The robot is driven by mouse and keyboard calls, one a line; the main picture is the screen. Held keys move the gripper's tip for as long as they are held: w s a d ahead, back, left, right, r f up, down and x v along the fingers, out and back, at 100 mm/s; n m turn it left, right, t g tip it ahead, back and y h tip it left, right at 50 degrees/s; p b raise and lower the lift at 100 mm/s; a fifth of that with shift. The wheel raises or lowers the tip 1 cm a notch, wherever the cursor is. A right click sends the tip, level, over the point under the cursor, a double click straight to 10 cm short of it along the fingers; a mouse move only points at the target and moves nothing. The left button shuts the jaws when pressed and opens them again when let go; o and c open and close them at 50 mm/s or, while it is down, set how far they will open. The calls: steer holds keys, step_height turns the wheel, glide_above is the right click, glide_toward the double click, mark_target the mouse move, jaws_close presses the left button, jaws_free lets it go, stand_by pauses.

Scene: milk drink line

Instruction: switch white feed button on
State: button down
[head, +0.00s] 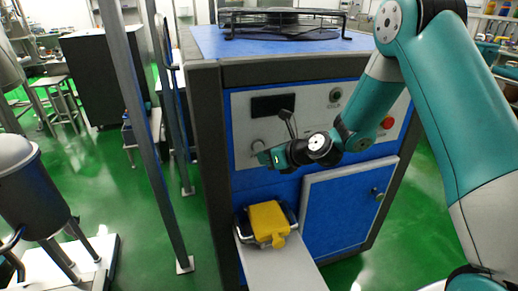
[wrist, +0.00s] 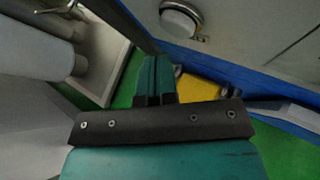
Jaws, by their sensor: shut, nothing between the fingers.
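A round white button (head: 257,145) sits low at the left of the machine's pale control panel (head: 310,100); I take it for the feed button. In the wrist view a round white button with a metal rim (wrist: 179,20) shows at the top, on the pale panel. My gripper (head: 266,158) is in front of the panel's lower left, just below and beside that button in the head view. Its fingers (wrist: 157,68) are shut and empty. They point below the button in the wrist view, and I see no contact with it.
The panel also has a dark display (head: 272,106), another round control (head: 335,96) and a red button (head: 387,122). A yellow block (head: 268,221) sits at the chute (head: 280,268) below my gripper. A metal post (head: 150,140) stands left of the machine.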

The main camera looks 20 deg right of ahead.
stand_by(0.3)
steer(key=shift+w+p, duration=0.45)
steer(key=shift+p, duration=0.05)
steer(key=shift+w+p, duration=0.4)
steer(key=shift+w, duration=0.05)
stand_by(0.5)
steer(key=shift+s, duration=0.9)
steer(key=shift+s, duration=0.1)
steer(key=shift+s, duration=2.9)
